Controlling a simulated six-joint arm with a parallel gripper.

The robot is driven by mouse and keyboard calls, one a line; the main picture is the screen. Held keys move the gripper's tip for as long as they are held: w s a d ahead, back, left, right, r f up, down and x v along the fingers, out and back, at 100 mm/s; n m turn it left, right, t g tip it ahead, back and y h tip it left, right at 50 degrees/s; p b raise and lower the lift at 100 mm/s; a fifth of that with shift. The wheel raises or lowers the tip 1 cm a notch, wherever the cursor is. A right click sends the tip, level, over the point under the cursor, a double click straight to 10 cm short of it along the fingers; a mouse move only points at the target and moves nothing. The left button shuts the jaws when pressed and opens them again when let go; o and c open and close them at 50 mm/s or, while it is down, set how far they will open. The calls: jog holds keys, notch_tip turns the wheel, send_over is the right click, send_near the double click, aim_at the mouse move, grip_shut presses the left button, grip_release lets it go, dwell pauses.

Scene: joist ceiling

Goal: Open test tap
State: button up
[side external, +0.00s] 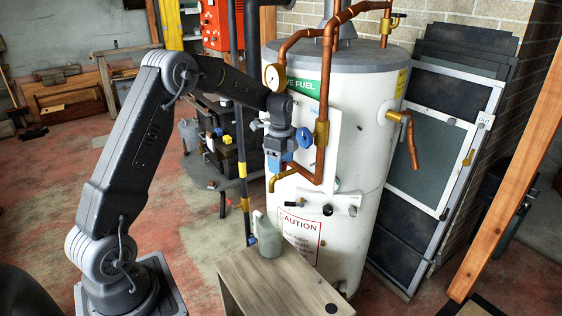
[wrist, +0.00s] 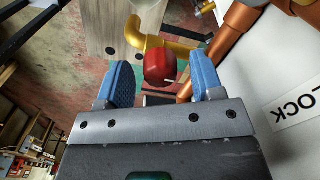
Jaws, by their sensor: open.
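The test tap shows in the wrist view as a red knob (wrist: 160,68) on a brass spout (wrist: 178,50). In the side external view the brass spout (side external: 279,181) hangs from the front of the white tank, below my gripper (side external: 280,164); the red knob is hidden there. My gripper (wrist: 163,80) is open in the wrist view, with one blue finger on each side of the red knob. Gaps show between the fingers and the knob, so it is not gripped. How deep the knob sits between the fingers is hard to tell.
Copper pipes (side external: 321,170) run down the tank (side external: 355,100) close to my gripper, with a blue handwheel (side external: 305,138) beside it. A grey-green jug (side external: 268,236) stands on a wooden bench (side external: 262,289) below. Open floor (side external: 60,190) lies to the left.

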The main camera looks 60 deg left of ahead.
jog(key=shift+c, duration=0.2)
jog(key=c, duration=0.9)
